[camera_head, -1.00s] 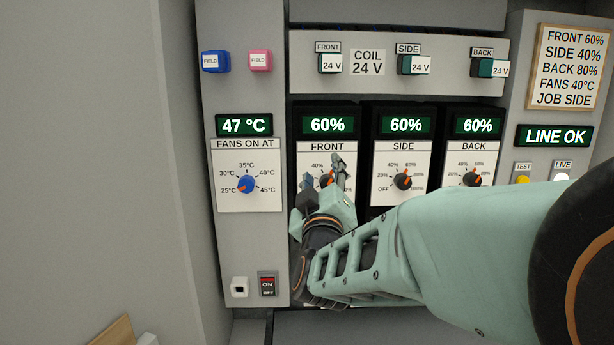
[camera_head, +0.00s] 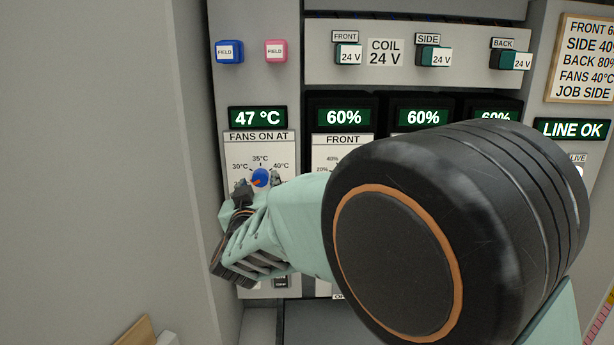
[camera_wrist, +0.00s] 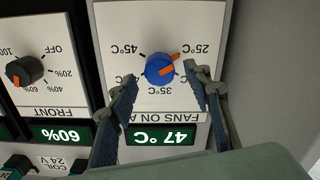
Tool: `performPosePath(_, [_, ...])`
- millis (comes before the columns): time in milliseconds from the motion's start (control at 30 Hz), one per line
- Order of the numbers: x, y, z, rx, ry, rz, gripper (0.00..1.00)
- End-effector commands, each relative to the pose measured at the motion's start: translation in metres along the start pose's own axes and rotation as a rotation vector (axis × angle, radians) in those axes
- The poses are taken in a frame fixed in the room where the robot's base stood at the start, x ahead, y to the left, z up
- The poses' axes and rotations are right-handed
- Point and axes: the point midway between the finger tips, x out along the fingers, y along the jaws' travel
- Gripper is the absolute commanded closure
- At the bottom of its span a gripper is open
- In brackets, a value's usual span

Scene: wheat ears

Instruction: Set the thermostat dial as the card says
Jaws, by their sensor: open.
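The thermostat dial (camera_head: 260,178) is a blue knob with an orange pointer on the panel marked FANS ON AT. Its pointer is at the 25°C mark, as the upside-down wrist view of the dial (camera_wrist: 160,69) shows. My gripper (camera_head: 258,185) is open in front of this dial. In the wrist view its fingertips (camera_wrist: 160,76) are spread on either side of the knob, with no clear contact. The card (camera_head: 582,60), partly cut off at the right, reads FANS 40°C. The display (camera_head: 257,117) above the dial reads 47 °C.
The FRONT dial (camera_wrist: 25,70) is close beside the thermostat panel. My arm covers the SIDE and BACK dials in the head view. Blue (camera_head: 229,51) and pink (camera_head: 276,51) FIELD blocks are above. A grey side wall (camera_head: 110,150) stands close at the left.

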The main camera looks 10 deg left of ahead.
Motion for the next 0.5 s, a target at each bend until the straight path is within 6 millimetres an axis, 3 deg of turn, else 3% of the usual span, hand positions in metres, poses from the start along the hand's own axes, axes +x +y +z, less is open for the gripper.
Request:
performPosePath(200, [0.022,0.000,-0.001,-0.001,0.000,0.000,0.55])
performPosePath(500, [0.025,0.000,0.000,-0.001,0.000,-0.001,0.55])
